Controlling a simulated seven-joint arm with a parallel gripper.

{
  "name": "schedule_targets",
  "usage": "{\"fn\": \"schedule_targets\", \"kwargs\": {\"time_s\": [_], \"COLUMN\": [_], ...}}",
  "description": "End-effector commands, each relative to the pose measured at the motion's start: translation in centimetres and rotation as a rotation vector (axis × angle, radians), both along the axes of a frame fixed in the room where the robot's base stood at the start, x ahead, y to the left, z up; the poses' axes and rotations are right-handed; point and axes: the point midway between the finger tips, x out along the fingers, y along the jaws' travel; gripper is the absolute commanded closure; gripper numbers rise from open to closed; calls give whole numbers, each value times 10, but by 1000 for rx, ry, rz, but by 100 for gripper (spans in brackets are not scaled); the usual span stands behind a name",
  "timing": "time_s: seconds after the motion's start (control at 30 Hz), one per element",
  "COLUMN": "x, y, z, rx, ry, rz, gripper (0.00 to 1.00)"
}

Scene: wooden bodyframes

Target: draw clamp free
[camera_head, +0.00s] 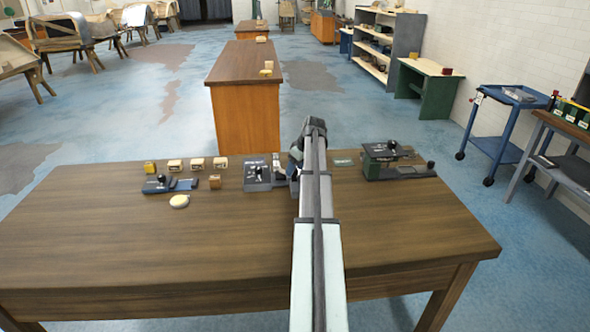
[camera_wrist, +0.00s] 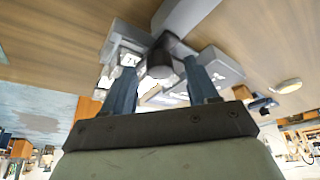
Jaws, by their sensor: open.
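A grey block-like fixture (camera_head: 257,181) with a black knob on it stands near the far edge of the wooden table, left of my arm. I take this to be the clamp, but its form is unclear. In the wrist view the grey fixture (camera_wrist: 218,66) has a dark round knob (camera_wrist: 160,62) standing out from it. My gripper (camera_wrist: 163,58) is open, with its two blue fingers on either side of the knob. I cannot tell whether they touch it. In the head view my arm hides most of my gripper.
A blue tool (camera_head: 168,186) with a black knob, several small wooden blocks and a yellow round item (camera_head: 179,201) lie to the left. A dark green tool (camera_head: 385,165) stands to the right. The front of the table (camera_head: 150,245) is clear.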

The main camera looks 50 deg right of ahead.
Motion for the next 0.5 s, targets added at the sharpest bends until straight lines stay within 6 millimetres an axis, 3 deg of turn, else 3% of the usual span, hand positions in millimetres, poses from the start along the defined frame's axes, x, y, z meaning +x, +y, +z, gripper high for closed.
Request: {"fn": "schedule_targets", "kwargs": {"time_s": [0.2, 0.5], "x": [4, 4], "y": [0, 0], "z": [-11, -11], "rx": [1, 0], "ry": [1, 0], "rz": [0, 0], "gripper": [42, 44]}}
